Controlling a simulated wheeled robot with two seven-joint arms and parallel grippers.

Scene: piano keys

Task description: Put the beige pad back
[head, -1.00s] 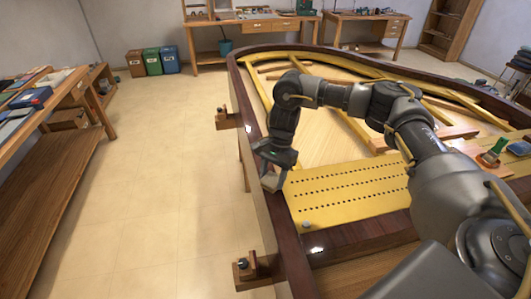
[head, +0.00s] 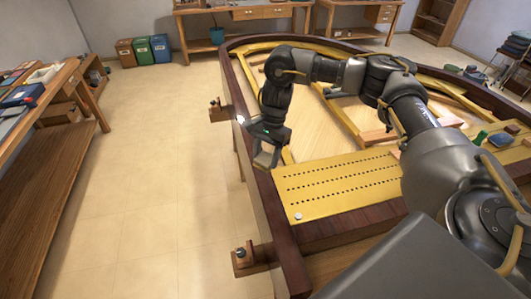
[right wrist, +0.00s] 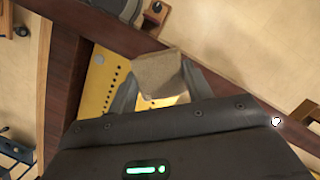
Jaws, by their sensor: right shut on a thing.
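The beige pad (right wrist: 158,74) is a small block with a rough surface. In the right wrist view it sits between the two grey fingers of my right gripper (right wrist: 160,92). In the head view my right gripper (head: 266,157) hangs near the piano's left rim, beside the yellow plate (head: 335,185). It is shut on the pad, which is hard to make out there. My left gripper is not in view.
The dark wooden piano rim (head: 283,225) runs beneath and beside the gripper. Wooden brackets (head: 243,262) stick out from its left side. A small round silver peg (head: 297,216) stands on the plate's near corner. The floor at left is clear.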

